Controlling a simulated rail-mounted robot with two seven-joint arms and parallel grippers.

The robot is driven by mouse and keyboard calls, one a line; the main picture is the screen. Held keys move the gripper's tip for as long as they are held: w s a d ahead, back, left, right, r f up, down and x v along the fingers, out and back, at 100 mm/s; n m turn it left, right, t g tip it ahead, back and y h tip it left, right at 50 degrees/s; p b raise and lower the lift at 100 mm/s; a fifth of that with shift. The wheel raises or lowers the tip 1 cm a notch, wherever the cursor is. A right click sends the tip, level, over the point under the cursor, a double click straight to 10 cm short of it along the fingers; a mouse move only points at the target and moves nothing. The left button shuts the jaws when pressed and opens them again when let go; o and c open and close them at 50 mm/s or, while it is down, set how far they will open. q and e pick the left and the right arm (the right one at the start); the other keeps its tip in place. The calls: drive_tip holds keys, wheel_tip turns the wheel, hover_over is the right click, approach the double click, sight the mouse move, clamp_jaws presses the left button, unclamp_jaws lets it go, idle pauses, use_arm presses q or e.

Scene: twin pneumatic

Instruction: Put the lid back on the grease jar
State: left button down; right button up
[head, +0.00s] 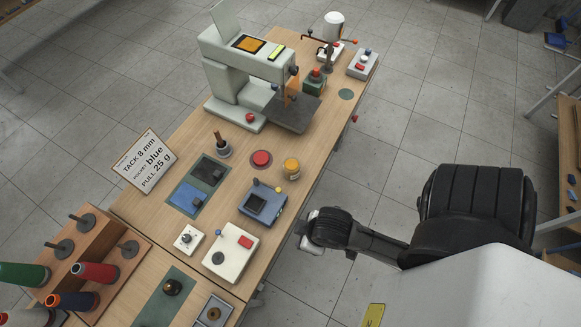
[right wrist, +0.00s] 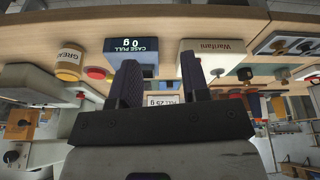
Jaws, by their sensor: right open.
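The grease jar (head: 291,168) is a small orange-yellow jar standing near the right edge of the bench in the head view. It also shows in the right wrist view (right wrist: 68,62), at the left, with part of its label readable. A flat red round piece (head: 261,158) lies just left of the jar; I cannot tell whether it is the lid. My right gripper (right wrist: 160,75) is open, with nothing between its fingers. In the head view my right arm's end is beside the bench edge, below and right of the jar. My left gripper is not in view.
A blue device with a dark screen (head: 263,203) and a white box with a red button (head: 231,252) stand along the near bench edge. A pale press machine (head: 238,80) stands farther back. Thread spools (head: 95,272) are at lower left.

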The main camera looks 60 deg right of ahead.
drive_tip(key=o, duration=0.9)
drive_tip(key=shift+o, duration=0.2)
drive_tip(key=shift+w, duration=0.15)
